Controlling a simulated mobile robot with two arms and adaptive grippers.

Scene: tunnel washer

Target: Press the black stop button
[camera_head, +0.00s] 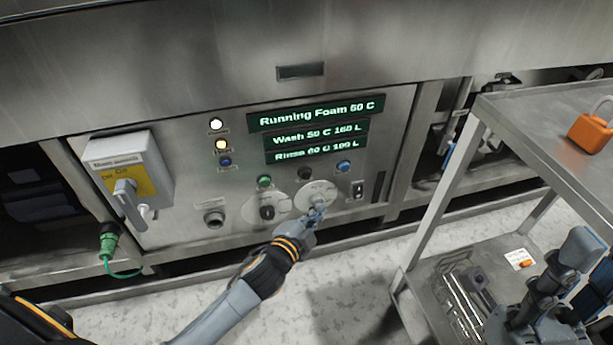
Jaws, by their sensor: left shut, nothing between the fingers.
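The black stop button (304,173) is a small dark round button on the washer's steel control panel (400,120). It sits below the green-lit displays, between a green button (264,182) and a blue button (344,166). My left gripper (317,211) is shut and empty. It shows just below the black button in the picture, over the lower part of a round dial (307,198). I cannot tell whether its tips touch the panel. My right gripper (583,250) is at the lower right, over the cart's side; its jaw state is unclear.
The displays read "Running Foam" (315,114), Wash and Rinse. A second dial (267,212), a small switch (358,189) and a grey isolator box (130,175) are on the panel. A steel cart (515,110) with an orange padlock (590,130) stands at the right.

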